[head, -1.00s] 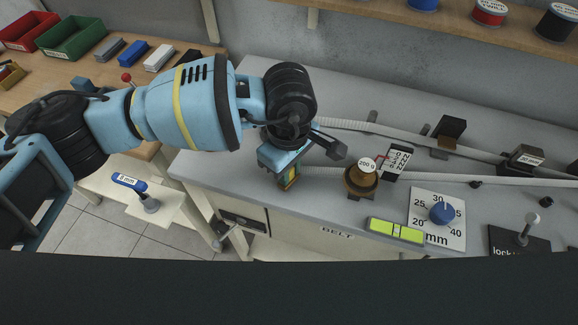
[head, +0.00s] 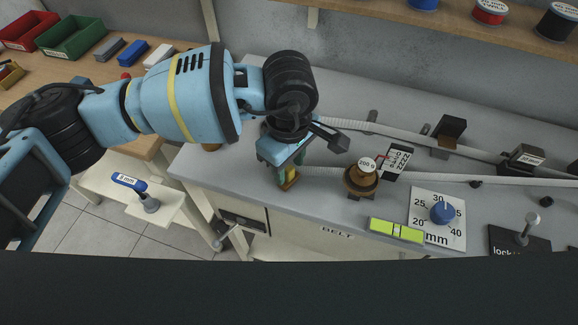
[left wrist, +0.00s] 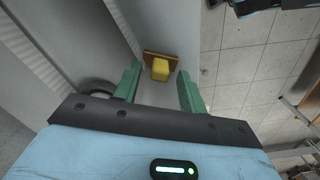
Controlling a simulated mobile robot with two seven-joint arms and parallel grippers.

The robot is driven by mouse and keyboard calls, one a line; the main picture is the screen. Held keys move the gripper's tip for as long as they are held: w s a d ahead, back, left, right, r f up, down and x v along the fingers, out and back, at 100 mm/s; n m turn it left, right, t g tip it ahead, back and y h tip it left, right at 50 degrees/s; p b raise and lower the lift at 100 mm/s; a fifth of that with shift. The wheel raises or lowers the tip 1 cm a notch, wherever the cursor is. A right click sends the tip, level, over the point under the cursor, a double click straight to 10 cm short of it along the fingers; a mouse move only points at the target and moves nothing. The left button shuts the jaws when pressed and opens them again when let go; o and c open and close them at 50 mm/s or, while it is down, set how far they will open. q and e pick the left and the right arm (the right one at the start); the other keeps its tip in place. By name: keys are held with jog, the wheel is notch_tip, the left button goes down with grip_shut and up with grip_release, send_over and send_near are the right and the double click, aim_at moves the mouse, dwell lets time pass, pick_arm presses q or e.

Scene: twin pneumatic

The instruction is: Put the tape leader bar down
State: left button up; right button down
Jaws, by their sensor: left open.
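The tape leader bar, a small brown piece with a yellow block on it (head: 290,182), sits near the front edge of the grey bench, at the left end of the lower pale tape (head: 325,172). My left gripper (head: 290,166) is just above it with green fingers apart. In the left wrist view the bar's yellow block (left wrist: 160,69) and brown strip lie ahead, between the two open green fingers (left wrist: 155,85), with clear gaps on both sides. The gripper partly hides the bar in the head view. My right gripper is not in view.
A brass 200 g weight (head: 361,180) stands right of the gripper. A yellow-green level (head: 396,231) and a mm dial (head: 437,217) lie farther right. A second tape (head: 400,134) runs behind. The bench edge drops to the floor in front.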

aim_at(289, 168)
pick_arm(q)
notch_tip(289, 168, up, 10)
jog(key=shift+r+b, duration=0.2)
jog(key=shift+b, duration=0.1)
